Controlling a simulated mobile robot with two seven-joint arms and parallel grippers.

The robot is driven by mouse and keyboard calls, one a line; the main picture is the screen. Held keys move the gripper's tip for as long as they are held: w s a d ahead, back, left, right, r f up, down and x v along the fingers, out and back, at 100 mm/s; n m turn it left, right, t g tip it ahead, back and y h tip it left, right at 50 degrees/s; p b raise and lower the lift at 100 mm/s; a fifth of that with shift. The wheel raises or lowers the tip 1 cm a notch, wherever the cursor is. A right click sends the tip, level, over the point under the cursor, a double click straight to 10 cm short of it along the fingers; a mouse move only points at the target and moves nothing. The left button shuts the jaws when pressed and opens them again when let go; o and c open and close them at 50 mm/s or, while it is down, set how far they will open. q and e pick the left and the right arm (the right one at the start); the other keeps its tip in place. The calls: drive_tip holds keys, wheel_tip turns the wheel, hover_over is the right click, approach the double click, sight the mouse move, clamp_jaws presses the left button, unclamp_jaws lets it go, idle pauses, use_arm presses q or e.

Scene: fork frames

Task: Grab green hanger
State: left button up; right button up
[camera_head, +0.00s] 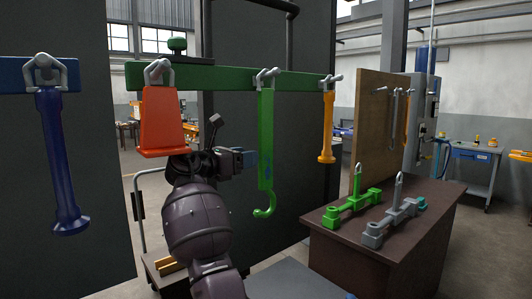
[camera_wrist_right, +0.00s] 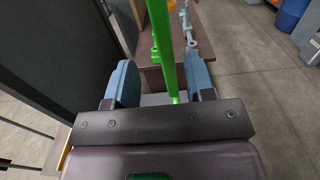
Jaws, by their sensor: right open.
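The green hanger (camera_head: 265,130) hangs upright from a hook on the green bar (camera_head: 215,79), with its curved lower end free. My right gripper (camera_head: 250,158) is at the left side of the hanger's middle in the head view. In the right wrist view, the gripper (camera_wrist_right: 161,82) is open, with one blue finger on each side of the green hanger (camera_wrist_right: 163,45). The hanger runs between the fingers, nearer the right one; I cannot tell whether it touches that finger. My left gripper is not in view.
An orange-red hanger (camera_head: 165,120) hangs left of the green one, close above my right arm. A yellow-orange hanger (camera_head: 327,125) hangs to its right. A blue hanger (camera_head: 60,160) hangs far left. A brown table (camera_head: 400,250) holds a green fixture (camera_head: 350,207) and a grey fixture (camera_head: 395,222).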

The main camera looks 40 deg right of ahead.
sight(267, 152)
drive_tip(key=shift+d+f, duration=0.2)
drive_tip(key=shift+d, duration=1.6)
drive_tip(key=shift+d+f, duration=0.15)
drive_tip(key=shift+d, duration=1.6)
drive_tip(key=shift+a, duration=0.1)
drive_tip(key=shift+r, duration=0.1)
clamp_jaws()
